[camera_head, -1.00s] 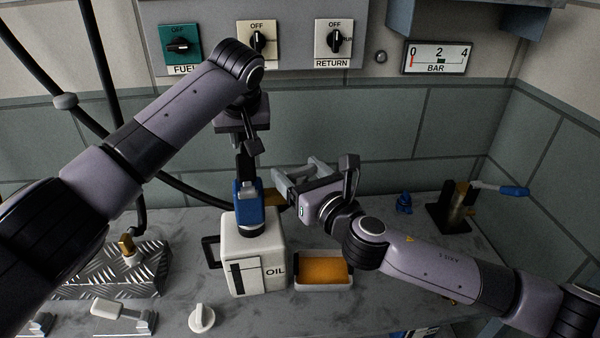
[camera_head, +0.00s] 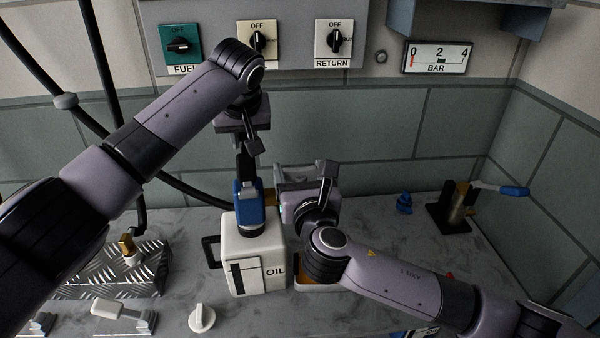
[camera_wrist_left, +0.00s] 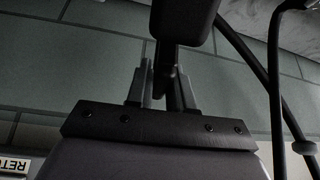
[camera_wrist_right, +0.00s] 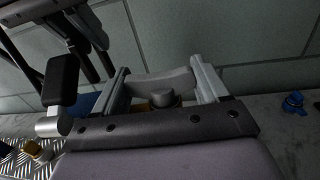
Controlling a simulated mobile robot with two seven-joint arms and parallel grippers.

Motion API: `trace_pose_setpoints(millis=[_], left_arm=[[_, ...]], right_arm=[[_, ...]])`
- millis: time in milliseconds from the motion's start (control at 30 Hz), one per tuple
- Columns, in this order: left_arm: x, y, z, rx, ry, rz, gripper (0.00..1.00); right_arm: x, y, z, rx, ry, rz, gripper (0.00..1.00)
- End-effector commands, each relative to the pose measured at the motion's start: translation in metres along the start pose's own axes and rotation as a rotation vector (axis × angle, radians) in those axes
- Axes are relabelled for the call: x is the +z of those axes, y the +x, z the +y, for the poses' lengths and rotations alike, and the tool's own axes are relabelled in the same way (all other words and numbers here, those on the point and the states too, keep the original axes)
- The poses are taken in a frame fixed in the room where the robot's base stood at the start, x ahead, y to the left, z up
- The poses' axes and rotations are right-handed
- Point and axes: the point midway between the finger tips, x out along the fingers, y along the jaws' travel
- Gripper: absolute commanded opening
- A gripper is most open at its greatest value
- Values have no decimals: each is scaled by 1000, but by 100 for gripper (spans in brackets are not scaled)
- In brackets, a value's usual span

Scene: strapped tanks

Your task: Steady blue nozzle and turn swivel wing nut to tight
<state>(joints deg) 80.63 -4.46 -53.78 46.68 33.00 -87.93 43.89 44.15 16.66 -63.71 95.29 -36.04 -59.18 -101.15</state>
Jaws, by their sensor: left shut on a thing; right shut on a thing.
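The blue nozzle (camera_head: 247,210) stands upright on top of the white OIL can (camera_head: 265,268). My left gripper (camera_head: 247,150) points down above it and is shut on the nozzle's dark upper part (camera_wrist_left: 166,65), seen between its fingers in the left wrist view. The light grey swivel wing nut (camera_wrist_right: 160,83), with a round hub, spans between the fingers of my right gripper (camera_wrist_right: 162,85). That gripper is shut on it, just right of the nozzle. In the head view, my right wrist mostly hides the wing nut. A brass piece (camera_head: 270,197) shows beside the nozzle.
A tray with orange contents (camera_head: 305,273) is partly hidden under my right arm. A white knob (camera_head: 202,318) and a treadplate block (camera_head: 110,278) are at left. A small blue part (camera_head: 404,204) and a stand (camera_head: 455,210) are at right. A pressure gauge (camera_head: 438,57) hangs on the wall.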

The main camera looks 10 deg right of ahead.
Motion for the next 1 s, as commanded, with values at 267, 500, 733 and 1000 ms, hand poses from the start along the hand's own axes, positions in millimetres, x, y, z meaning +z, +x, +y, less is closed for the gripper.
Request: trace_pose_setpoints(millis=[267,500,733,1000], left_arm=[[-1,-1,0,-1,-1,3,0],[-1,-1,0,0,0,3,0],[-1,-1,0,1,0,3,0],[-1,-1,0,1,0,3,0]], right_arm=[[0,0,-1,-1,1,0,98],[0,-3,0,0,0,1,98],[-1,-28,0,3,2,2,98],[-1,-76,0,2,1,2,98]])
